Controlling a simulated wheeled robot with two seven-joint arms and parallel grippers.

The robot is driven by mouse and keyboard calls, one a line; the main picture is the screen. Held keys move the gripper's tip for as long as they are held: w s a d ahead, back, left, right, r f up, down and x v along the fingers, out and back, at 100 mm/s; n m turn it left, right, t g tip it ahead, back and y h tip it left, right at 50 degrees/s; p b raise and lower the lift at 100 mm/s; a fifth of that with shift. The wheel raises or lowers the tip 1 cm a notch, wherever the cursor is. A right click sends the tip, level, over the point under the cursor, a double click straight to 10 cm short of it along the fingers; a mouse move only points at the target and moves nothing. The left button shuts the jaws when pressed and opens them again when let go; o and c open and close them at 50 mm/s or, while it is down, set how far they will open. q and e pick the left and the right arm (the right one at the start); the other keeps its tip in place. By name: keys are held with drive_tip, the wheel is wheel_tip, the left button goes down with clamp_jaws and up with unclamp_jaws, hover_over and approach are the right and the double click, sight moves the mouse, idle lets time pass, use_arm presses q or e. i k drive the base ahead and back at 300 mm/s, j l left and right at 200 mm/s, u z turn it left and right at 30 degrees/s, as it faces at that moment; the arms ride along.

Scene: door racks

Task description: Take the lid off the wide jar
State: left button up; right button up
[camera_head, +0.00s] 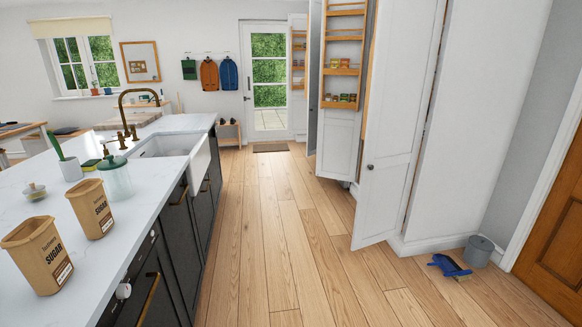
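A clear greenish glass jar (116,180) stands upright on the white counter at the left, near the sink. Neither of my grippers is in view.
Two brown sugar bags (91,208) (38,254) stand near the counter's front edge. A white cup with a green-handled brush (70,168) is beside the jar. Open white pantry doors (398,130) stand at right. A blue brush (449,266) and grey bucket (478,251) are on the floor. The middle floor is clear.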

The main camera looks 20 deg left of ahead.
sight(111, 164)
drive_tip(key=i+j+u, duration=0.1)
drive_tip(key=u, duration=0.4)
drive_tip(key=i+u, duration=0.3)
drive_tip(key=u, duration=0.15)
drive_tip(key=i+l+u, duration=0.15)
drive_tip(key=u, duration=0.35)
drive_tip(key=i+l+u, duration=0.2)
drive_tip(key=u, duration=0.3)
drive_tip(key=i+l+u, duration=0.2)
drive_tip(key=u, duration=0.25)
drive_tip(key=i+l+u, duration=0.15)
drive_tip(key=l+u, duration=0.2)
drive_tip(key=u, duration=0.15)
